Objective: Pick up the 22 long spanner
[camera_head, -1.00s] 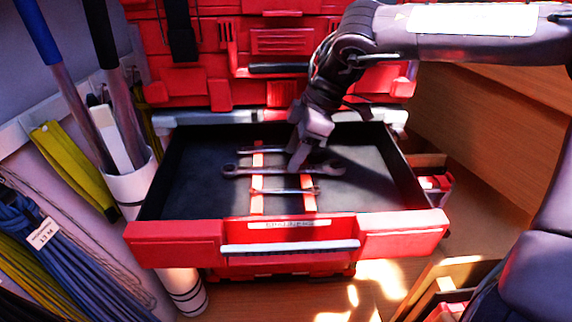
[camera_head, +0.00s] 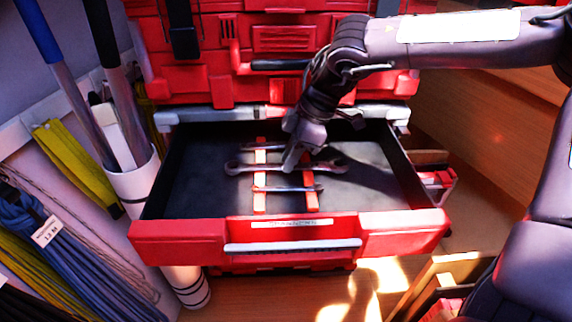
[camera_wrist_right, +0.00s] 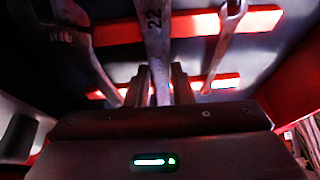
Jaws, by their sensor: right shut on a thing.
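The long spanner marked 22 (camera_head: 268,168) is the middle and largest of three spanners lying crosswise in the open drawer. In the right wrist view the spanner with the 22 on its shaft (camera_wrist_right: 157,42) runs between my fingers. My right gripper (camera_head: 289,167) reaches down from above and is shut on this spanner near its middle. The wrist view also shows the gripper (camera_wrist_right: 160,85) around the shaft. The spanner looks level, at or close to the red-and-pale rack strips; I cannot tell whether it touches them. My left gripper is not in view.
A smaller spanner (camera_head: 270,188) lies in front and another (camera_head: 256,147) behind, both close by. The black drawer (camera_head: 190,190) has raised walls and a red front (camera_head: 180,243). The red cabinet (camera_head: 190,85) stands behind it. Bare drawer floor lies left and right.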

